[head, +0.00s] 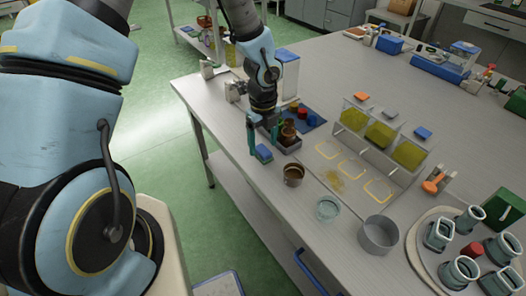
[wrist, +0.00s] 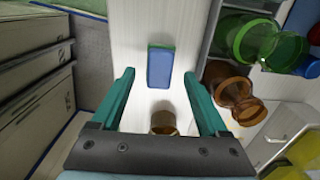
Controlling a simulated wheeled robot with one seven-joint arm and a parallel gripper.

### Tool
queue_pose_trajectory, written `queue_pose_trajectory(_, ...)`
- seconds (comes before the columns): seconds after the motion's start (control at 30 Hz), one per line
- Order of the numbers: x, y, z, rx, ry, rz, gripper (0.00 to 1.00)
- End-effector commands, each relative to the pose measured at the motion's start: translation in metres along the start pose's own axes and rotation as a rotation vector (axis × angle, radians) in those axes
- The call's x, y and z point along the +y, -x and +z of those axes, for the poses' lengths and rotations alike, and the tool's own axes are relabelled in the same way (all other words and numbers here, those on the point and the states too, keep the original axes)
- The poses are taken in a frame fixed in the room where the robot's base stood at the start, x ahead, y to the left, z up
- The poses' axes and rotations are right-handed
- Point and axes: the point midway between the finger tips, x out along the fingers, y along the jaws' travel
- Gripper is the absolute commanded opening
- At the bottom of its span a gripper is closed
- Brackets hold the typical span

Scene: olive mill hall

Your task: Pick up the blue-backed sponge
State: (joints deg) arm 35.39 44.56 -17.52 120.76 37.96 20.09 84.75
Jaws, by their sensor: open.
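The sponge, with a blue face and a thin green edge, lies near the table's left edge in the head view (head: 263,153). In the wrist view the sponge (wrist: 160,67) lies flat on the pale tabletop, its long side running up the picture. My gripper (head: 263,143) is above the table by the sponge, fingers pointing down. In the wrist view my gripper (wrist: 158,76) is open, and the sponge appears between and slightly beyond the two teal fingertips. Nothing is held. The height between the fingertips and the sponge is hard to judge.
A copper-coloured cup (head: 293,175) stands close to the sponge. A tray with an amber bottle (head: 288,132) is right beside my gripper; in the wrist view brown (wrist: 235,92) and green (wrist: 250,40) bottles lie to the right. A glass dish (head: 328,208) stands nearer the front.

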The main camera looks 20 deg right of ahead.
Motion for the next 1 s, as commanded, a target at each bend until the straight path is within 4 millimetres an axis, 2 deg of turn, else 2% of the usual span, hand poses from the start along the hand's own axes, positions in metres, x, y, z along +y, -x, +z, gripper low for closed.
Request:
queue_pose_trajectory(0.13, 0.0, -0.016, 0.0, 0.001, 0.0, 0.001, 0.78)
queue_pose_trajectory(0.4, 0.0, -0.019, 0.001, -0.001, 0.001, -0.001, 0.78)
queue_pose_trajectory(1.0, 0.0, -0.019, 0.0, 0.0, 0.001, -0.001, 0.11)
